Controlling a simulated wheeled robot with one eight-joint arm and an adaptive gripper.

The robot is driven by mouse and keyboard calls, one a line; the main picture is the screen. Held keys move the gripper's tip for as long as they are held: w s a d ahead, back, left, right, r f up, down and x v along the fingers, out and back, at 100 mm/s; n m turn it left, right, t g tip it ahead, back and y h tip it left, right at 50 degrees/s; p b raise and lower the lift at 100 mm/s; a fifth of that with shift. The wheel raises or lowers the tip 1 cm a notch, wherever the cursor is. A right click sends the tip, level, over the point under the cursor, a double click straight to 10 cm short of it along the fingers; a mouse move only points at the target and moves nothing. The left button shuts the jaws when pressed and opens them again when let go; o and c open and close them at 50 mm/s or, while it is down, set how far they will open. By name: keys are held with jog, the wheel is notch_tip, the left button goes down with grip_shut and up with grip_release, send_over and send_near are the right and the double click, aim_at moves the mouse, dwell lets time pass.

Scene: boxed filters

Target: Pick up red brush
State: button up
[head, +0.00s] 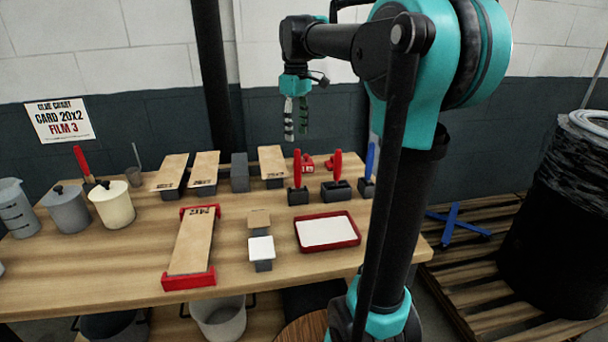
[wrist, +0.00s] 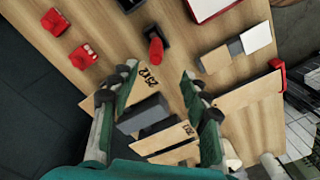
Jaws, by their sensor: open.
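Two red upright handles stand in black holders at the back right of the table, a left one (head: 297,170) and a right one (head: 337,162). One red handle in a holder (wrist: 155,50) shows in the wrist view, above the fingers in the picture. Another red handle (head: 80,158) leans up behind the pots at far left. I cannot tell for certain which is the red brush. My gripper (head: 296,120) is open and empty, pointing down above the back of the table; its two fingers (wrist: 158,78) also show in the wrist view.
Cardboard-topped boxes (head: 271,162) and a grey box (head: 240,172) stand below my gripper. A red-ended board (head: 193,243), a red tray (head: 355,240) and pots (head: 112,205) sit on the table (head: 120,265). Small red objects (head: 307,162) lie near the holders. A dark post (head: 211,80) rises behind.

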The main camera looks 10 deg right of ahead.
send_over(298, 187)
jog(key=f, duration=1.1)
jog(key=shift+w+a, duration=0.15)
jog(key=shift+w, duration=0.1)
jog(key=shift+w+d+f, duration=0.1)
jog(key=shift+w+f, duration=0.05)
jog(key=shift+f, duration=1.2)
jog(key=shift+w+d+f, duration=0.1)
jog(key=shift+f, duration=1.2)
grip_shut()
